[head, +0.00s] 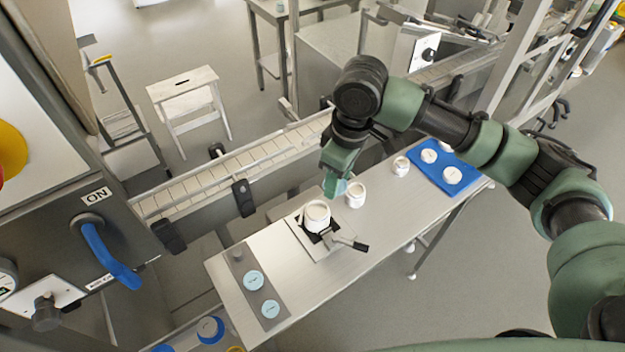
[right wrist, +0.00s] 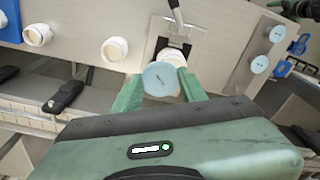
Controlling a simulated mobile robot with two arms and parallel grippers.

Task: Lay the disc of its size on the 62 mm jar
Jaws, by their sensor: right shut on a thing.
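My right gripper (head: 337,184) is shut on a light blue disc, held over the table close to the jars. In the right wrist view the disc (right wrist: 160,79) sits between the two green fingertips, its small dark marking too small to read. The largest white jar (head: 317,214) stands in a dark clamp. In the right wrist view this jar (right wrist: 175,57) is just beyond the disc and partly hidden by it. A middle-sized jar (head: 356,196) and a smaller jar (head: 401,167) stand to the right in the head view. No jar size is readable. My left gripper is not in view.
A grey strip (head: 247,277) holds two more light blue discs (head: 253,281). A blue mat (head: 440,176) with white lids lies at the right end. The clamp's handle (head: 352,242) sticks out toward the front edge. A conveyor (head: 240,170) runs behind the table.

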